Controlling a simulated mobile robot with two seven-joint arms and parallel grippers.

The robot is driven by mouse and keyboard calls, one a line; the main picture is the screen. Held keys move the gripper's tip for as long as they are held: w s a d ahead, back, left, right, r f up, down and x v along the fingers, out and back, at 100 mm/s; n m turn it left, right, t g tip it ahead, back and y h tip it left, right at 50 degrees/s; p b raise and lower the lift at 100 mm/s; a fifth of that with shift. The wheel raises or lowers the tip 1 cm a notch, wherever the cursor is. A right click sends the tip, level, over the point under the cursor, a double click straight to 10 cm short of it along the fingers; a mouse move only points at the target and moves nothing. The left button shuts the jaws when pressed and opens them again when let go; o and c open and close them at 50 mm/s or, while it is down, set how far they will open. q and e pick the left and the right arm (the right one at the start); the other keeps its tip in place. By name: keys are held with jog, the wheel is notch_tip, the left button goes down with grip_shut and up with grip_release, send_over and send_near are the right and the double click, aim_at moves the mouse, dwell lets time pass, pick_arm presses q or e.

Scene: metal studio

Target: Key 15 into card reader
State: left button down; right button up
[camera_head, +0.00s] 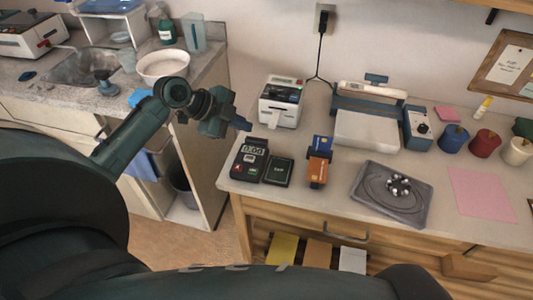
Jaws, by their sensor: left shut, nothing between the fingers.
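The card reader (249,160) is a dark box lying near the front left of the wooden counter. Its light display seems to read 0.00, with a red and a green button below; smaller markings are too small to read. My left gripper (240,123) is shut and empty, above and left of the card reader, near the counter's left edge. It appears apart from the card reader. My right gripper is not in view.
A dark green pad (278,171) lies right of the card reader, then a holder with blue and orange cards (318,160). A white printer (281,103) stands behind. A grey tray (391,193) and pink sheet (480,194) lie further right. A gap separates the sink counter.

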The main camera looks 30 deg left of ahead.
aim_at(245, 158)
pick_arm(q)
jog(key=shift+r, duration=0.1)
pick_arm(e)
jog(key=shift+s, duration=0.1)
